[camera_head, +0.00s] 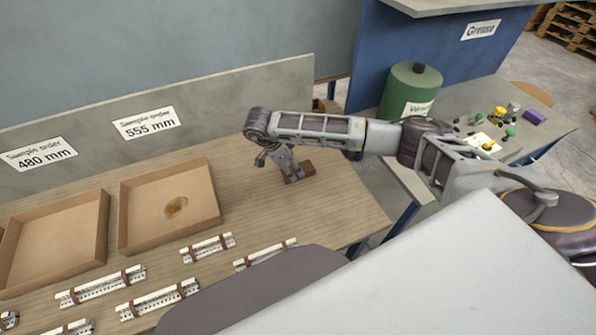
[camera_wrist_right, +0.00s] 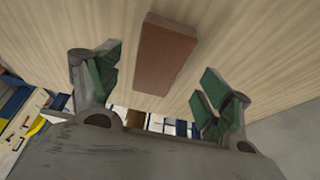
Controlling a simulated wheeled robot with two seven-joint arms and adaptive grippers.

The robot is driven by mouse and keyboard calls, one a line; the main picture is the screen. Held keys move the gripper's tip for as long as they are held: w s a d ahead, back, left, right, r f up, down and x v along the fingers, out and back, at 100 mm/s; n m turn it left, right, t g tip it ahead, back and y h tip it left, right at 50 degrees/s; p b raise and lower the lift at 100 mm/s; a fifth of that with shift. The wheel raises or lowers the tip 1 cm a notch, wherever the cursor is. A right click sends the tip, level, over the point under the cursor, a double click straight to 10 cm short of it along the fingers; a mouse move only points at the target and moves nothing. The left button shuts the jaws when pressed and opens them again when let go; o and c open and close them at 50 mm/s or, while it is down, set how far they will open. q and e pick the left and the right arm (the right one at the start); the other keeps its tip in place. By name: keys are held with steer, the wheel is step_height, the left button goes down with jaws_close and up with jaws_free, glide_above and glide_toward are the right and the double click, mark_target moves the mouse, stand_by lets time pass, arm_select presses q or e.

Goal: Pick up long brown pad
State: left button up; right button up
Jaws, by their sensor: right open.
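The long brown pad (camera_wrist_right: 166,55) lies flat on the wooden table, seen in the right wrist view between and beyond my open fingers. In the head view the pad (camera_head: 307,168) shows at the right part of the table, partly hidden by my right gripper (camera_head: 291,178). That gripper points down over the pad. In the wrist view my right gripper (camera_wrist_right: 158,88) has its green-padded fingers spread apart, with nothing held between them. I cannot tell the exact height above the pad. My left gripper does not show.
Several white strips with brown bands (camera_head: 158,299) lie along the front. A green canister (camera_head: 408,92) stands on the side table.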

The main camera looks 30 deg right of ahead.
steer(key=shift+x, duration=1.5)
steer(key=shift+c, duration=0.4)
steer(key=shift+r, duration=0.1)
steer(key=c, duration=1)
steer(key=shift+c, duration=0.2)
step_height(320, 180, up, 10)
steer(key=shift+b, duration=0.3)
